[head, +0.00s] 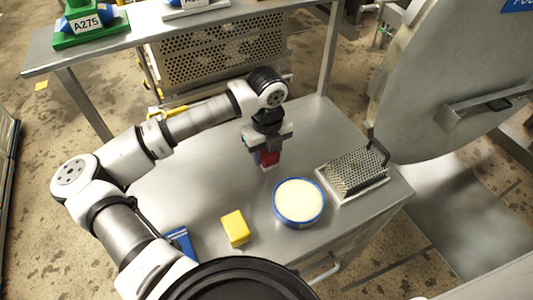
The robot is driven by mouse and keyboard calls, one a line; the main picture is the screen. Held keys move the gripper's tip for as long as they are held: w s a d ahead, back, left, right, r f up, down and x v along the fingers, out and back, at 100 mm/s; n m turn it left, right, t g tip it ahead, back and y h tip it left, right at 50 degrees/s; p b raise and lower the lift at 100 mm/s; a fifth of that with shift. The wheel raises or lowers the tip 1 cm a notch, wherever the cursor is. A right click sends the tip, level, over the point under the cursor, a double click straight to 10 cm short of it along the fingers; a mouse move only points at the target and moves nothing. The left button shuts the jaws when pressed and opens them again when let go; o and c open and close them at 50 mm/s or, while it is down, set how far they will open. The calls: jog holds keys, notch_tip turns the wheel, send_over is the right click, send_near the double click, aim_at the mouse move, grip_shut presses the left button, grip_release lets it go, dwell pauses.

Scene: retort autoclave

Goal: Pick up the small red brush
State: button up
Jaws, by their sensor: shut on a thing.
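The small red brush (267,159) is between the fingers of my gripper (264,157), at the back middle of the steel table (190,207) in the head view. My gripper points down and is shut on the brush. A pale part of the brush shows at its lower end. The fingers hide part of it, and I cannot tell whether the brush touches the table top.
A blue-rimmed round tub (299,222) with cream contents stands right of centre. A yellow block (236,228) lies left of it. A perforated metal basket (356,174) sits at the right. A blue item (181,241) is at front left. The table's left middle is clear.

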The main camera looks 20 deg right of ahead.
jog(key=shift+r, duration=0.1)
jog(key=shift+r+b, duration=0.35)
jog(key=shift+r, duration=0.15)
notch_tip(320, 180, up, 2)
jog(key=shift+r+b, duration=0.1)
jog(key=shift+b, duration=0.5)
jog(key=s+a+b, duration=0.1)
jog(key=a+b, duration=0.1)
jog(key=a, duration=0.4)
jog(key=s+a+b, duration=0.1)
jog(key=a, duration=0.4)
jog(key=s+a+b, duration=0.1)
jog(key=a+b, duration=0.1)
jog(key=a, duration=0.4)
jog(key=shift+s+a+b, duration=0.25)
jog(key=shift+a+b, duration=0.1)
